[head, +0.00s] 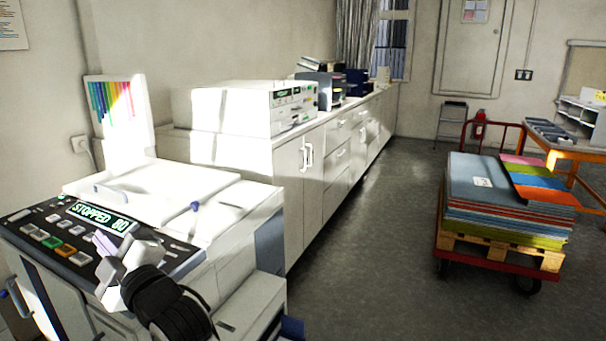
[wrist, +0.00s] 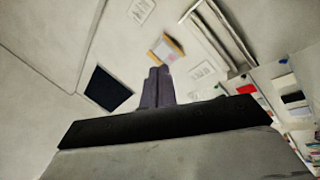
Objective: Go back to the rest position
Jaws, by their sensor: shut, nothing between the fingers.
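My gripper (head: 103,243) is at the lower left of the head view, in front of the copier-like machine (head: 232,215). Its pale purple fingers are together with nothing between them. They overlap the machine's control panel (head: 62,240) in the picture; I cannot tell whether they touch it. The panel's display reads "STOPPED 80". In the wrist view the closed fingers (wrist: 158,88) point toward a tilted wall with papers on it.
A long white cabinet row (head: 327,165) with boxes on top runs along the left wall. A red cart (head: 497,262) with a pallet and stacked colored sheets (head: 490,210) stands at the right. An orange-framed table (head: 568,152) is behind it. The grey floor between is clear.

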